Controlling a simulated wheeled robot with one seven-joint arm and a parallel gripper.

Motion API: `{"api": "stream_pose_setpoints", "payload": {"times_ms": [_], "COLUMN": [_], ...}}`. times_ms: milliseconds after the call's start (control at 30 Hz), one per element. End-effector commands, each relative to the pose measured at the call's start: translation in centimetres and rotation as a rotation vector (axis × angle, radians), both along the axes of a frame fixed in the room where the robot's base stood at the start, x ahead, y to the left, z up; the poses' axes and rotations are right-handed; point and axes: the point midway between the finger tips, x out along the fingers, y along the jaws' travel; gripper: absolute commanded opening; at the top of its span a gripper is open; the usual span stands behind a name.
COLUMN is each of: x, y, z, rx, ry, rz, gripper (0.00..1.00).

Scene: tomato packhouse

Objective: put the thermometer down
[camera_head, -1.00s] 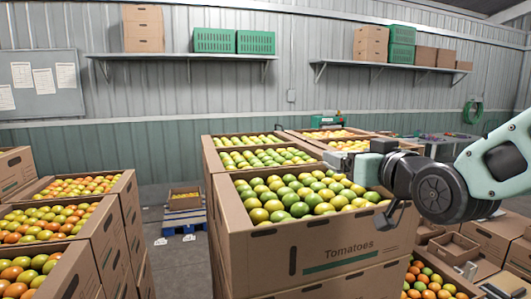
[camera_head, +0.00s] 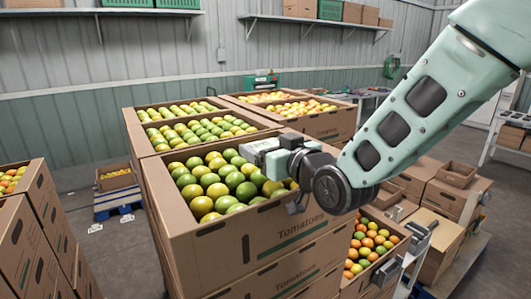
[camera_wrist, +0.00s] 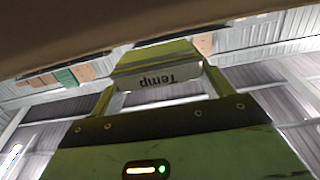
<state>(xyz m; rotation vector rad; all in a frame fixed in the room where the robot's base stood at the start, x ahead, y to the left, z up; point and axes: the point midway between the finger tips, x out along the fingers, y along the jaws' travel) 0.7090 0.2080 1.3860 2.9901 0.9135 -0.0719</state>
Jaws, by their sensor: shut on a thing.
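My gripper (camera_head: 257,150) is over the right part of the nearest tomato box, pointing left across it. In the head view the thermometer is too small to make out clearly at the fingertips. I cannot tell whether anything touches the tomatoes beneath.
The nearest tomato box (camera_head: 225,243) tops a stack, with more full boxes behind it. Boxes (camera_head: 20,225) stand at left, a blue pallet (camera_head: 118,203) on the floor between. Lower boxes (camera_head: 445,200) stand at right. A table (camera_head: 350,97) is at the back.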

Motion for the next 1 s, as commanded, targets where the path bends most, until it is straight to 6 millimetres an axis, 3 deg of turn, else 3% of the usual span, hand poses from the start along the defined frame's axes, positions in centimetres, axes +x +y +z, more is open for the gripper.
{"api": "stream_pose_setpoints", "payload": {"times_ms": [200, 667, 700, 733, 1000], "x": [0.0, 0.0, 0.0, 0.0, 0.0], "y": [0.0, 0.0, 0.0, 0.0, 0.0], "z": [-2.5, -3.2, -3.1, -3.1, -2.9], "rx": [-0.002, 0.001, 0.0, -0.001, -0.001], "ry": [0.002, -0.001, 0.0, 0.001, 0.001], "rz": [0.0, 0.0, 0.0, 0.0, 0.0], "gripper": [0.5, 0.5, 0.91, 0.99, 1.0]}}
